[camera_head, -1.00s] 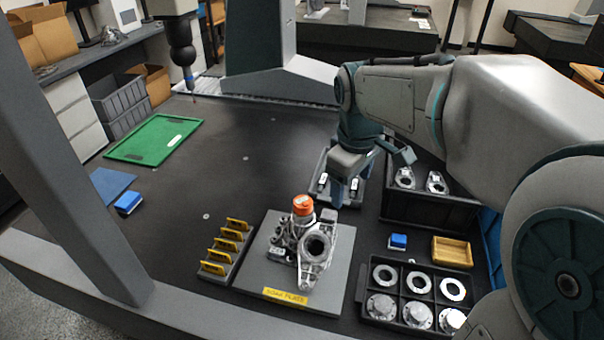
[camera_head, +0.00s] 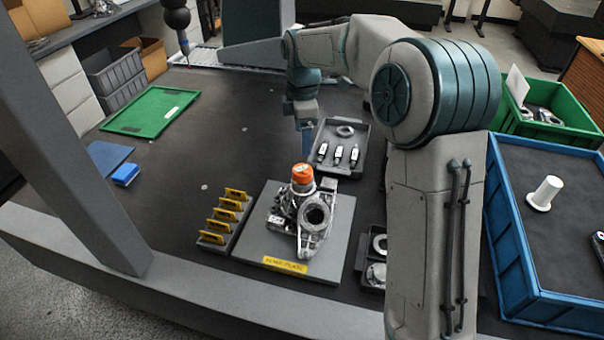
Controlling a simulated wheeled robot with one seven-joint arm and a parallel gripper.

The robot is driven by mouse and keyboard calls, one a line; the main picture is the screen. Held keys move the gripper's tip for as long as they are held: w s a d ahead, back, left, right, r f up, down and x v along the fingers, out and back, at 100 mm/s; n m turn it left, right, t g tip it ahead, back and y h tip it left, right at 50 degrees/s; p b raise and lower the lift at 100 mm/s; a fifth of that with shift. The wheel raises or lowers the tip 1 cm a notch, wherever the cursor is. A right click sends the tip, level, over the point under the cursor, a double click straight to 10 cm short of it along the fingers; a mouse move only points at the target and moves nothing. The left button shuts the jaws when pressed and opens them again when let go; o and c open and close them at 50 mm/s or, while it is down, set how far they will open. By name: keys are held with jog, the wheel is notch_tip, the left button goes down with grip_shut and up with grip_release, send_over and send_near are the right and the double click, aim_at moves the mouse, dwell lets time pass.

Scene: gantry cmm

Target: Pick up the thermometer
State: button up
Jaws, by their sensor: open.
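An orange round cap (camera_head: 302,173) with a pale label sits on top of a grey metal casting (camera_head: 313,215), on a grey plate (camera_head: 268,237). It may be the thermometer; I cannot tell for sure. My gripper (camera_head: 305,150) hangs pointing down, a little behind and above the orange cap in the picture, apart from it. The gripper is open and looks empty; the gap between its fingers is hard to see from this side.
A grey tray (camera_head: 351,129) with several small parts lies right of my gripper. A rack with yellow pieces (camera_head: 227,217) stands left of the plate. A blue bin (camera_head: 510,240) and a green crate (camera_head: 565,131) are at the right.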

send_over(303, 169)
jog(key=f, duration=0.5)
jog(key=shift+w, duration=0.25)
jog(key=shift+s+f+p, duration=0.15)
jog(key=shift+f+p, duration=0.05)
jog(key=shift+f, duration=1.2)
jog(key=shift+s+f+p, duration=0.15)
jog(key=shift+f, duration=1.25)
jog(key=c, duration=1.1)
jog(key=shift+c, duration=0.4)
jog(key=shift+r, duration=0.15)
